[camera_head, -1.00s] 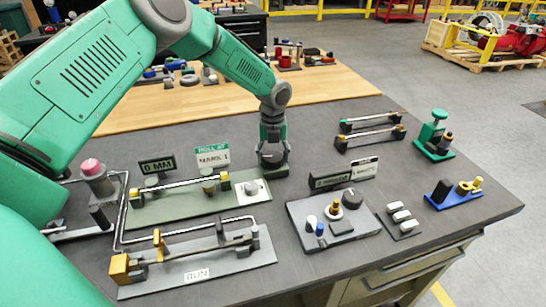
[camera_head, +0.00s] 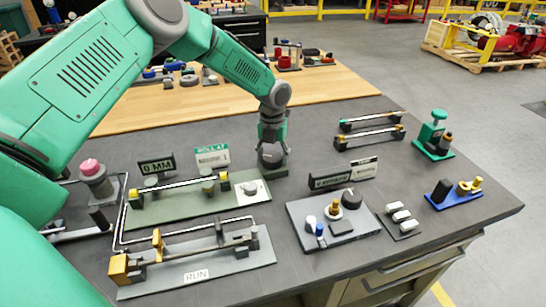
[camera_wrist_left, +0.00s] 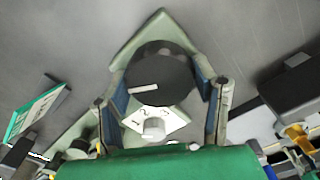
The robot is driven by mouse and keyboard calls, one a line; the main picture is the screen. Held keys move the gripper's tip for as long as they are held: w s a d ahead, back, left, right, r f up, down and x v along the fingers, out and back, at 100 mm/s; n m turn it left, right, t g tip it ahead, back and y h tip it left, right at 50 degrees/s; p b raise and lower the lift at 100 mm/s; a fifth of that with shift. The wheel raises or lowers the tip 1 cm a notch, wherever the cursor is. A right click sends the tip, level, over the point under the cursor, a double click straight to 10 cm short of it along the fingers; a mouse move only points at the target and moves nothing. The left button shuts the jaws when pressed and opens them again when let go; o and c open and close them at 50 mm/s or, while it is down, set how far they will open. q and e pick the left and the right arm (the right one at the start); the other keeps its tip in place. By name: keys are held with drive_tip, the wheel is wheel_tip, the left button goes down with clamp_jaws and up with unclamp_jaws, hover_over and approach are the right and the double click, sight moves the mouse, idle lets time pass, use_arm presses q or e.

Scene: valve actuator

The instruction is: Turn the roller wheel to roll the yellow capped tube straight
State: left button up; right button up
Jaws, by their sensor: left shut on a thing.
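The tube with yellow caps (camera_head: 180,184) lies across supports on the green-grey roller base (camera_head: 160,209). My left gripper (camera_head: 271,158) is at the right end of this base, pointing down. In the left wrist view its two fingers (camera_wrist_left: 160,95) are shut on the sides of the dark round roller wheel (camera_wrist_left: 160,68), which has a white pointer line. The wheel is mostly hidden by the gripper in the head view. A small pale knob (camera_wrist_left: 154,128) on a white plate marked 1, 2, 3 sits beside the wheel. My right gripper is not in view.
A black sign (camera_head: 157,167) reads 0 MM. A white and green sign (camera_head: 212,157) stands behind the base. A grey fixture marked RUN (camera_head: 196,275) lies in front. A grey panel with knobs (camera_head: 334,225) and tube racks (camera_head: 370,137) are to the right.

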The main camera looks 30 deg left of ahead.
sight(272, 155)
use_arm(q)
drive_tip(key=o, duration=1.2)
drive_tip(key=shift+c, duration=0.2)
wheel_tip(272, 155, up, 12)
drive_tip(key=shift+f, duration=0.15)
drive_tip(key=shift+w+a, duration=0.1)
